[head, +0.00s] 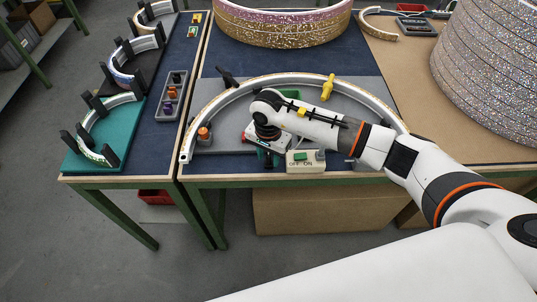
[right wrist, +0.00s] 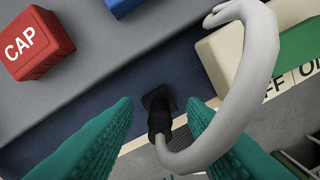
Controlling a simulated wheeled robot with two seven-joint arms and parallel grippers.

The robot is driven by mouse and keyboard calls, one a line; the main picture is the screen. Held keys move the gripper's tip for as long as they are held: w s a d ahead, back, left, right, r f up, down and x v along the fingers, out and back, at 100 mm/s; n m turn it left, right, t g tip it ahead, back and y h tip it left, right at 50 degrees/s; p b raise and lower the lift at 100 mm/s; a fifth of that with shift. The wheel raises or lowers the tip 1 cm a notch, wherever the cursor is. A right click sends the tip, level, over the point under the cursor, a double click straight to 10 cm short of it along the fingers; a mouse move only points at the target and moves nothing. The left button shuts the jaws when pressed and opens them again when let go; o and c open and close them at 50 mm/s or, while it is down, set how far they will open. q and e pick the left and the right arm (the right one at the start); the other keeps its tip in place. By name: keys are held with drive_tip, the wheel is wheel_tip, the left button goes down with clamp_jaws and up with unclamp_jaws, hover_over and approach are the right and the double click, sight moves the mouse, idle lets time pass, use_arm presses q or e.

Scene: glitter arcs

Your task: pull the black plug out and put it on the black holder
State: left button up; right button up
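The black plug (right wrist: 160,122) shows in the right wrist view, with a thick pale cable curving away from it to the right. It meets a small black square piece (right wrist: 158,98) by the table's front edge; I cannot tell whether that is its socket. My right gripper (right wrist: 160,104) has teal fingers, open on either side of the plug, with gaps showing. In the head view my right gripper (head: 266,153) points down at the front edge, and the plug is hard to make out there. I cannot identify the black holder with certainty. My left gripper is not in view.
A cream OFF/ON switch box (head: 305,161) stands just right of the gripper. A red CAP block (right wrist: 35,45) and a blue block (right wrist: 122,5) are close by. A glittering curved arc (head: 225,98) surrounds the work area, with an orange-topped piece (head: 204,134) at left.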

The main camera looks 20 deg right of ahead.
wheel_tip(320, 180, up, 12)
drive_tip(key=b, duration=0.1)
drive_tip(key=shift+b, duration=0.35)
idle(0.5)
